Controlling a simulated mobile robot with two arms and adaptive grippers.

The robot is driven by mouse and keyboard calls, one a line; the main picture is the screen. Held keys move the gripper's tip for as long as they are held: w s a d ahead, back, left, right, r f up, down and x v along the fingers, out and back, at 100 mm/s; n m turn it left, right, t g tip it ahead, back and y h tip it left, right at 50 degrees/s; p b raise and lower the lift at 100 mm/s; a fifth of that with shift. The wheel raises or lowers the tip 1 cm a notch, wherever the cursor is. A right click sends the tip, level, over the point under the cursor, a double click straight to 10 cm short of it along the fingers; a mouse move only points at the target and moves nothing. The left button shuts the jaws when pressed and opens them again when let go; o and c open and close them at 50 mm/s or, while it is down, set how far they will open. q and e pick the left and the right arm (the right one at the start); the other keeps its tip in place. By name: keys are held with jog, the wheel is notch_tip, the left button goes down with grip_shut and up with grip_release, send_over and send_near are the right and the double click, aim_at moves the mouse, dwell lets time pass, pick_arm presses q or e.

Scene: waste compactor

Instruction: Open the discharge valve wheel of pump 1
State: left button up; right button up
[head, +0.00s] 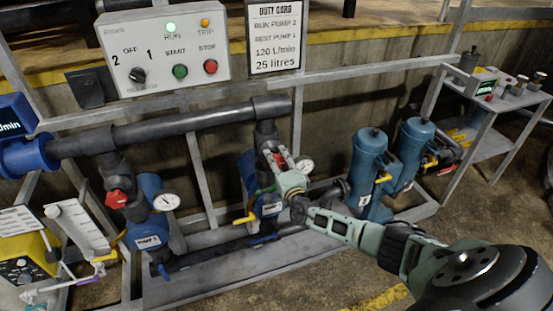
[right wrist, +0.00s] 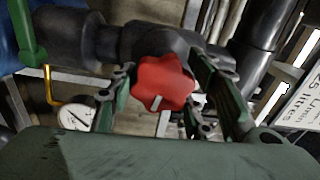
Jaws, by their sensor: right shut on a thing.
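A red valve wheel (right wrist: 162,83) with a lobed rim and a pale mark sits on a dark pipe fitting in the right wrist view. My right gripper (right wrist: 166,92) has a finger on either side of this wheel and is shut on it. In the head view my right gripper (head: 279,163) reaches the upright pipe of the right-hand pump (head: 248,172) and hides most of the wheel. Another red valve wheel (head: 116,199) sits on the left-hand pump's pipe. The small pump labels are hard to read. My left gripper is not in view.
A control box (head: 163,50) and a duty card (head: 274,36) stand above the thick pipe (head: 200,122). Gauges (head: 166,201) sit beside the pumps. Blue filter housings (head: 367,165) and a grey side table (head: 490,105) stand to the right. Clear floor lies at the front.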

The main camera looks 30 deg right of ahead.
jog(key=shift+s+f+n+p, duration=0.1)
jog(key=shift+n+p, duration=0.3)
jog(key=shift+n, duration=0.7)
jog(key=o, duration=1.2)
jog(key=shift+d, duration=0.15)
jog(key=shift+c, duration=0.2)
jog(key=v, duration=1.2)
